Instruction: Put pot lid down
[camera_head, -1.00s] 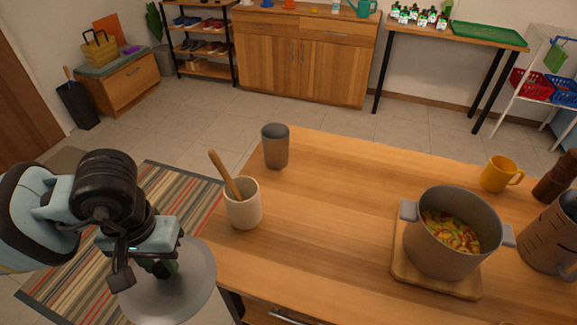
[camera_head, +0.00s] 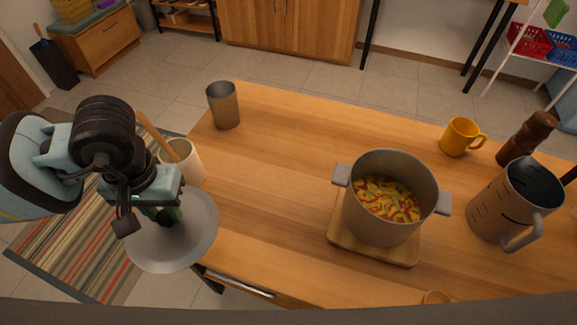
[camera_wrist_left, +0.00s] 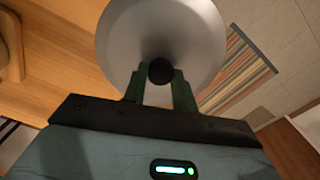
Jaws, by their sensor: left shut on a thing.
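The grey round pot lid (camera_head: 178,240) is held by my left gripper (camera_head: 166,214) at the left front of the wooden table. In the left wrist view the two fingers are shut on the dark knob (camera_wrist_left: 161,71) of the lid (camera_wrist_left: 160,25). In the head view the lid overlaps the table's left edge and seems held above it; the exact height is hard to tell. The grey pot (camera_head: 385,205), uncovered and full of colourful food, stands on a wooden board (camera_head: 345,244) right of the lid. My right gripper is not in view.
A cream crock (camera_head: 188,165) with a wooden utensil stands partly hidden behind my left arm. A grey cup (camera_head: 223,106) stands at the back left. A yellow mug (camera_head: 460,137), a pepper mill (camera_head: 526,139) and a pitcher (camera_head: 510,205) stand right. The table (camera_head: 270,190) is clear between lid and pot.

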